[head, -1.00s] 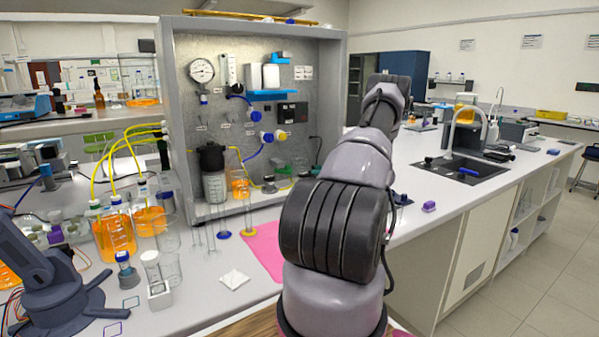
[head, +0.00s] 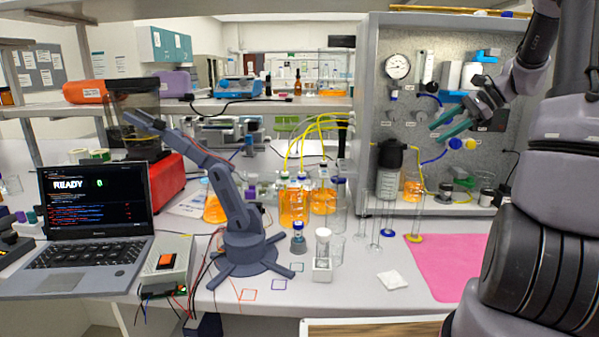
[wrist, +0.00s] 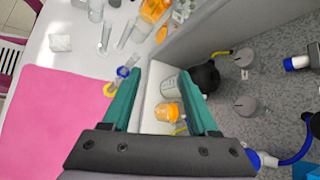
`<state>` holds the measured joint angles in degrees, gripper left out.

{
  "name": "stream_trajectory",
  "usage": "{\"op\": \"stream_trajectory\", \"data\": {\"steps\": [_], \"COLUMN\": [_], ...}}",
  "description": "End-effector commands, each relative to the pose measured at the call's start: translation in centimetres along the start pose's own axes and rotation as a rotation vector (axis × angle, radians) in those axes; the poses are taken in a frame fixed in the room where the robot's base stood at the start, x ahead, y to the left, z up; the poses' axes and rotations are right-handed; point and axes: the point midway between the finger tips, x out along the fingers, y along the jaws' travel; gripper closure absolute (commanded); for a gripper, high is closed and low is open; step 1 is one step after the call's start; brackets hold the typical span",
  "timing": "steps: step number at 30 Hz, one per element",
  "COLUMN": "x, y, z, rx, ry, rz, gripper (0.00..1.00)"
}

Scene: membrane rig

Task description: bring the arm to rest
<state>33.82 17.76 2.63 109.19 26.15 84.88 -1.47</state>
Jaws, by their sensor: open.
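My gripper (head: 452,124) is at the upper right in the head view, in front of the grey panel of the rig (head: 408,60). Its two green fingers stand apart with nothing between them held. In the wrist view the fingers (wrist: 166,100) frame the black-capped clear canister (wrist: 197,80) and an orange-filled beaker (wrist: 168,112) beyond them. My arm runs down the right edge of the head view. I cannot tell the exact gap between the fingers and the panel.
A pink mat (head: 452,268) lies on the bench before the rig, with glass cylinders (head: 374,222) beside it. A small blue-grey desk robot arm (head: 245,225), a laptop (head: 88,225) and orange-filled bottles (head: 293,205) stand to the left. The rig's side wall (wrist: 205,30) is close to the fingers.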

Motion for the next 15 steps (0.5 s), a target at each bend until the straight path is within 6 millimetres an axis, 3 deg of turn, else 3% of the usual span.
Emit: {"op": "stream_trajectory", "data": {"steps": [1, 6, 15], "x": [0.1, 0.2, -0.9], "y": [0.7, 3.9, 11.3], "z": [2.9, 9.9, 18.8], "rx": [-0.076, -0.314, -0.75], "ry": [0.043, 0.183, 0.413], "rz": [0.033, 0.127, 0.21], "gripper": [0.4, 0.4, 0.4]}}
